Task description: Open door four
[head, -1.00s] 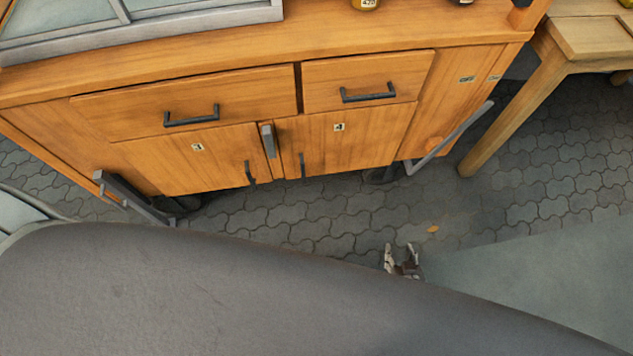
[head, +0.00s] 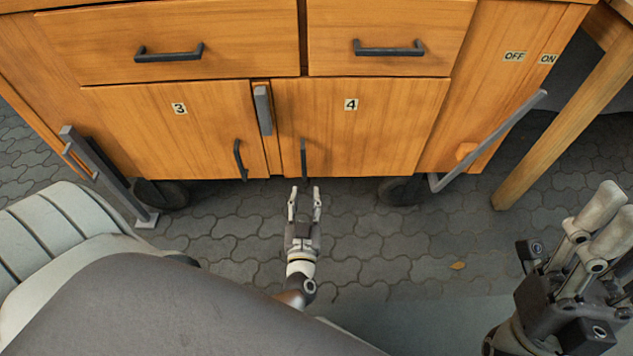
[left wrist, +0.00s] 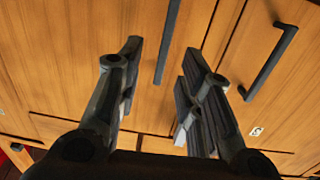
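Door four (head: 365,130), a wooden cabinet door with a small "4" label (head: 351,104), is closed. Its dark vertical handle (head: 303,157) is at its lower left edge. My left gripper (head: 305,190) is open and empty, just below that handle in the head view. In the left wrist view, which looks upside down, the handle (left wrist: 167,45) lies in line with the gap between the spread fingers (left wrist: 158,78); I see no contact. My right gripper (head: 612,205) is at the right edge, away from the cabinet; its finger opening is unclear.
Door three (head: 190,130) is closed to the left; its handle (head: 240,160) is close by. A grey bar (head: 263,110) stands between the doors. Two drawers are above. A slanted metal bar (head: 490,140) and a table leg (head: 560,130) are at right. Paved floor lies in front.

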